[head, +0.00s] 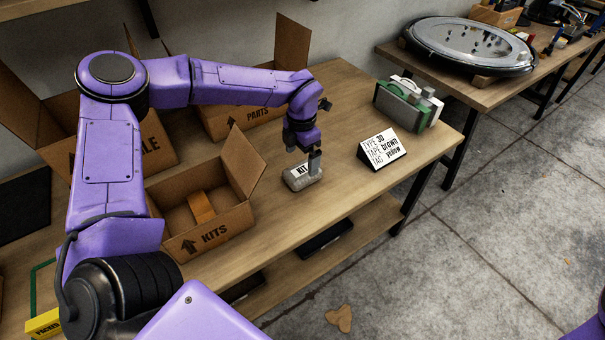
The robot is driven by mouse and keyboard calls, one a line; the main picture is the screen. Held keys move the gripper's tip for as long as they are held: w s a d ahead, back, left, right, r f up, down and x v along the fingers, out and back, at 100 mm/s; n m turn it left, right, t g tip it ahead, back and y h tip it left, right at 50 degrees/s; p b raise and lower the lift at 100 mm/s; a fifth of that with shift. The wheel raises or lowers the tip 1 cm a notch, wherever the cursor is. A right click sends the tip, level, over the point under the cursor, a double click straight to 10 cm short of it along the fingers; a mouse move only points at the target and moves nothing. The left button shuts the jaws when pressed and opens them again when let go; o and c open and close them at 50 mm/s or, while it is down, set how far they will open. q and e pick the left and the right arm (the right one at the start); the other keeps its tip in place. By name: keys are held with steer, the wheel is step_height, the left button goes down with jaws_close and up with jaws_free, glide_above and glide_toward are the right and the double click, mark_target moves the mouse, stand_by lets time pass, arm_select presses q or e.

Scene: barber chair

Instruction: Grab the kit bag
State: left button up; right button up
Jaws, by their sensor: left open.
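The kit bag, a small grey pouch with a white "KIT" label (297,181), lies on the wooden table to the right of the open box marked "KITS". My left gripper (314,163) points down at the bag's right part, with its fingers at or just above it. The fingers are open, and whether they touch the bag is hard to tell. The gripper hides part of the bag's top. My right gripper is not in view; only a bit of purple shows at the lower right corner.
A PARTS box (245,120) stands behind. A sign (382,149) reading "TYPE 30, TAPE brown, TAG yellow" and a green-and-white device (408,103) stand to the right.

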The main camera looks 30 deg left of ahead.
mark_target(302, 170)
arm_select(q)
steer(key=f, duration=0.5)
steer(key=shift+s+d+f+p, duration=0.15)
steer(key=shift+d+f+p, duration=0.05)
steer(key=shift+f+p, duration=0.15)
steer(key=shift+r, duration=0.1)
steer(key=c, duration=1)
steer(key=shift+r, duration=0.1)
